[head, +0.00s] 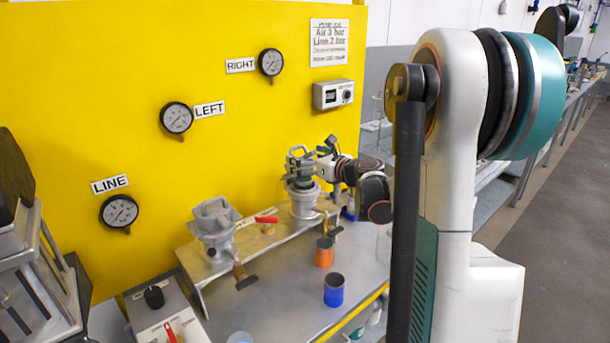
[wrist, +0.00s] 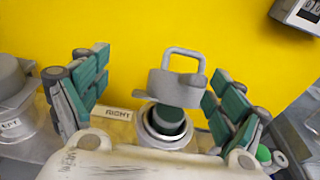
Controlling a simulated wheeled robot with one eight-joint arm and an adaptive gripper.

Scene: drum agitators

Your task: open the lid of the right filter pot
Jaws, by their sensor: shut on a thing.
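The right filter pot (head: 304,205) stands on the metal shelf in the head view. In the wrist view its round rim (wrist: 165,138) surrounds a dark green cylinder. Its grey lid (head: 299,163) has a loop handle and shows above the rim in the wrist view (wrist: 178,84), apparently raised or tilted off the opening. My gripper (head: 311,168) is at the lid, its green-padded fingers on either side of it in the wrist view (wrist: 160,72). It is shut on the lid, though the exact contact is unclear.
The left filter pot (head: 216,240) has its grey lid on. A red-handled valve (head: 267,220) is between the pots. An orange cup (head: 324,254) and a blue cup (head: 334,290) stand in front. A yellow panel (head: 240,115) with gauges rises close behind.

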